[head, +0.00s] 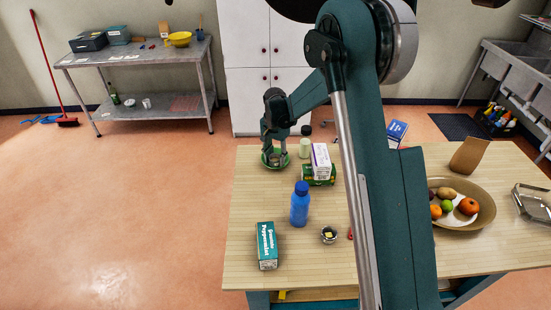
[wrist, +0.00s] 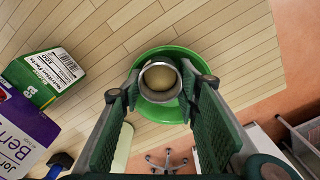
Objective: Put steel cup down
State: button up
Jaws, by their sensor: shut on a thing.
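The steel cup (wrist: 160,97) is between my gripper's two fingers in the wrist view, and they are shut on it. Its round mouth faces the camera and its inside looks tan. In the head view my gripper (head: 275,157) points down at the table's far left corner, and the cup (head: 274,161) shows small between the fingers. A green round dish (wrist: 172,53) lies around and behind the cup in the wrist view; in the head view the green dish (head: 266,163) is under my gripper. I cannot tell whether the cup touches it.
Right of the dish stand a pale green cylinder (head: 304,148) and stacked boxes (head: 320,160). Nearer are a blue bottle (head: 299,205), a teal box (head: 267,246) and a small metal bowl (head: 329,235). A fruit bowl (head: 483,218) is at right.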

jog(key=shift+f, duration=0.1)
jog(key=o, duration=0.9)
jog(key=shift+r, duration=0.2)
jog(key=shift+r+p, duration=0.6)
jog(key=shift+r, duration=1.85)
